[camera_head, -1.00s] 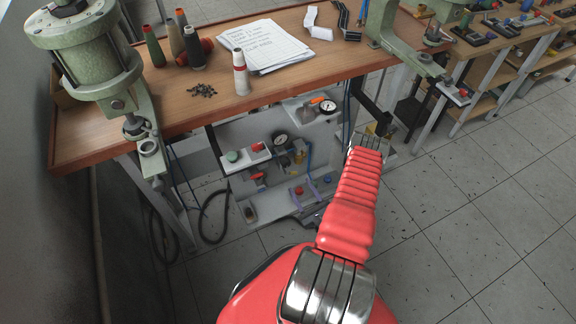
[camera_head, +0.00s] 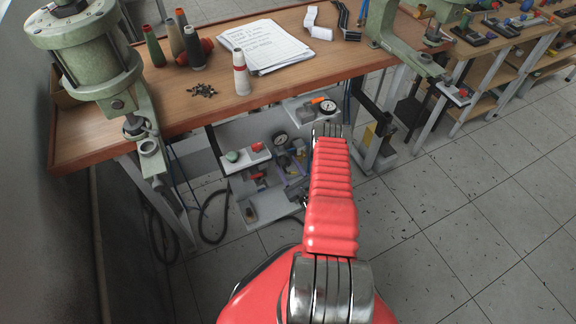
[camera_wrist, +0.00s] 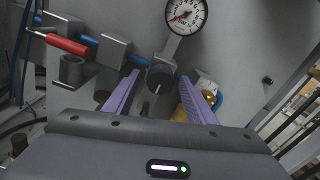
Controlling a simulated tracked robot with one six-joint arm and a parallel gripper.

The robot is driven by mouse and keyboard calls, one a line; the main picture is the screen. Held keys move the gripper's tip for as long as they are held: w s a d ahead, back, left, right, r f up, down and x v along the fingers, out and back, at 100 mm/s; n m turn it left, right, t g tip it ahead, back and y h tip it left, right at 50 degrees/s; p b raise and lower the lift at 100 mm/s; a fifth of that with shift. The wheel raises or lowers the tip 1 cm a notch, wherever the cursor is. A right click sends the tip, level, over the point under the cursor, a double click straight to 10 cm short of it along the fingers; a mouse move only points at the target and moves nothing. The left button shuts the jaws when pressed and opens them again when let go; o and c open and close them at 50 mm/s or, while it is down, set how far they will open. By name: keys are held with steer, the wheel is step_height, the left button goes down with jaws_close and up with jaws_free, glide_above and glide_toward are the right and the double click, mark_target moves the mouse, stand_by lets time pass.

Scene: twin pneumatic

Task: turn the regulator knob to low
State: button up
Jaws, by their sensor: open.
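In the wrist view, a dark round knob (camera_wrist: 161,78), which looks like the regulator knob, sits below a white dial gauge (camera_wrist: 186,15). My gripper (camera_wrist: 160,75) is open, with one purple finger on each side of the knob and visible gaps between. I cannot tell how deep the fingers reach around it. The knob's setting is not readable. In the head view, the gauge (camera_head: 280,140) is on the panel under the bench, and the purple fingers of my gripper (camera_head: 291,160) are just below it. The knob is not distinguishable there.
A red lever (camera_wrist: 67,44) and blue tubing are left of the knob. A yellowish brass part (camera_wrist: 207,98) is close to the right finger. The wooden bench (camera_head: 300,75) overhangs the panel; a second gauge (camera_head: 328,106) is near its edge.

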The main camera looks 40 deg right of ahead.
steer(key=shift+w+d, duration=0.1)
steer(key=shift+w, duration=0.15)
steer(key=shift+c, duration=0.5)
steer(key=c, duration=0.9)
steer(key=shift+s+d, duration=0.1)
steer(key=shift+d, duration=0.1)
steer(key=shift+c, duration=0.2)
steer(key=shift+a, duration=0.15)
